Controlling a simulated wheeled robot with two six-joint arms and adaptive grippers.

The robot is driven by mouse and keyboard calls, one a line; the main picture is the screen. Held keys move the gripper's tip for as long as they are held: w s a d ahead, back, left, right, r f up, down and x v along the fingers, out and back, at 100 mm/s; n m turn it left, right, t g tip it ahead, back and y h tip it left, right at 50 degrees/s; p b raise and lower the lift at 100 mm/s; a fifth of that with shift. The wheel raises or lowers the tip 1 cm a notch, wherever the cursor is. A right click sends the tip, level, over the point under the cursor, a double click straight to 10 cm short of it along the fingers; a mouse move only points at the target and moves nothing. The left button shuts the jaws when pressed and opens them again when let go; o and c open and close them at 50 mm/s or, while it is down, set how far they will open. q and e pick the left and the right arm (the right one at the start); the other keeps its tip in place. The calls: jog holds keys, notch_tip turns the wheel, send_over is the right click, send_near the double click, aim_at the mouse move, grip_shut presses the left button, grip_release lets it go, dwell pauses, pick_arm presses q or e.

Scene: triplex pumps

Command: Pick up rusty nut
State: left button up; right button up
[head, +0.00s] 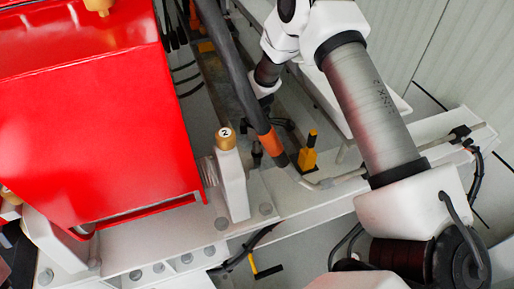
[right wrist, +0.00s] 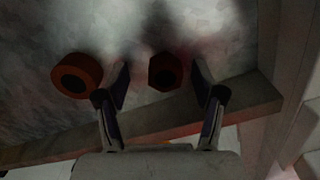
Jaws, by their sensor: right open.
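A dark reddish-brown nut (right wrist: 165,71) with a hexagonal outline and a dark hole lies on a grey mottled surface (right wrist: 215,35) in the right wrist view. My right gripper (right wrist: 160,82) is open, with one finger on each side of this nut. A gap shows between the nut and each finger; I cannot tell the height between fingertips and surface. A second rust-coloured ring-shaped piece (right wrist: 77,75), rounder in outline, lies to the left, outside the left finger. In the head view the right gripper is mostly hidden behind a dark pipe, and no nut can be made out. My left gripper is out of view.
A raised edge (right wrist: 255,98) runs along the near side of the surface. In the head view, a red pump housing (head: 95,130) fills the left, beside a white post with a brass cap (head: 225,139). The dark pipe with an orange band (head: 270,141) slants near my right arm.

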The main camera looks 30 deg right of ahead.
jog(key=shift+s+r, duration=0.1)
jog(key=shift+s, duration=0.05)
jog(key=shift+s+a+r, duration=0.15)
jog(key=shift+a, duration=0.05)
jog(key=c, duration=1.2)
jog(key=shift+c, duration=0.2)
